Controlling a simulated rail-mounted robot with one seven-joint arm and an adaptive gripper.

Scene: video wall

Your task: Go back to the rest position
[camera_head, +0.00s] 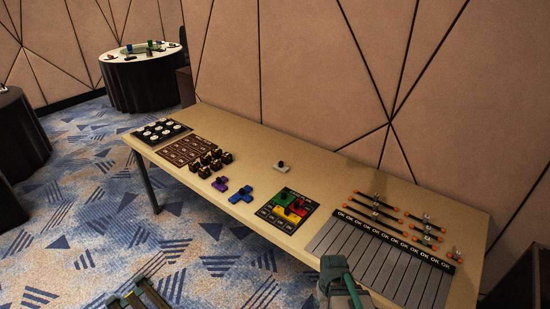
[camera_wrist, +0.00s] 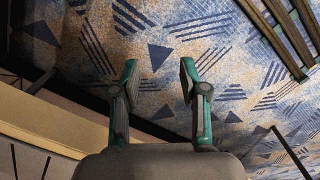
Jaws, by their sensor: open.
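My gripper (camera_wrist: 158,72) shows in the wrist view with its two teal and grey fingers spread apart. Nothing is between them, only the blue and tan patterned carpet beyond. In the head view, a teal and grey part of my arm shows at the bottom, in front of the long table (camera_head: 240,138). The fingertips cannot be made out clearly there.
The table carries a black board with white discs (camera_head: 161,131), a brown grid board (camera_head: 187,150), several dark blocks, purple and blue pieces, a colored puzzle board (camera_head: 289,208), thin rods and a grey slotted panel (camera_head: 380,262). A round black-draped table (camera_head: 142,88) stands behind.

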